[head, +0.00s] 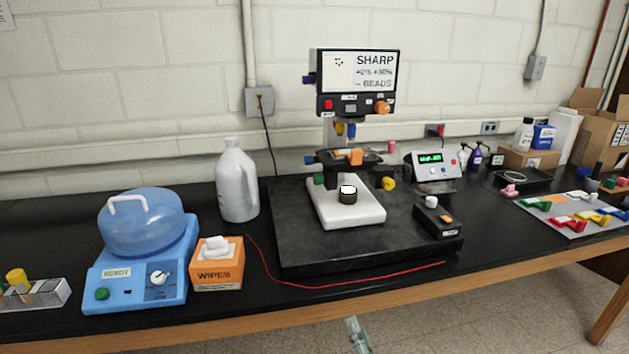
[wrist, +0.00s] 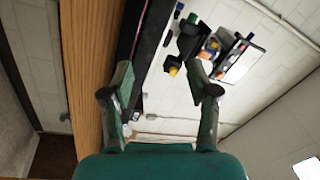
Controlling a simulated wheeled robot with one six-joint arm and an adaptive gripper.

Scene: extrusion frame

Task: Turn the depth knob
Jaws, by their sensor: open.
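The microscope-like instrument (head: 335,130) stands on a dark slab, with a lit screen (head: 370,72) reading "SHARP" and "BEADS". No knob is legibly labelled depth. Visible knobs are an orange one (head: 382,107) on the screen panel, a yellow one (head: 388,183) right of the stage, and blue ones (head: 309,160) at the left. The wrist view shows the instrument (wrist: 190,42) tilted and distant, with the yellow knob (wrist: 173,72) between the fingers in the picture. My green gripper (wrist: 162,92) is open and empty, apart from the instrument.
A small black box (head: 438,220) with a white knob and a red cable (head: 340,285) lie near the bench front. A wipes box (head: 217,265), a blue device (head: 140,265) and a jug (head: 237,185) stand left. A green-display meter (head: 433,168) stands right. The wooden bench edge (wrist: 82,80) runs beside my gripper.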

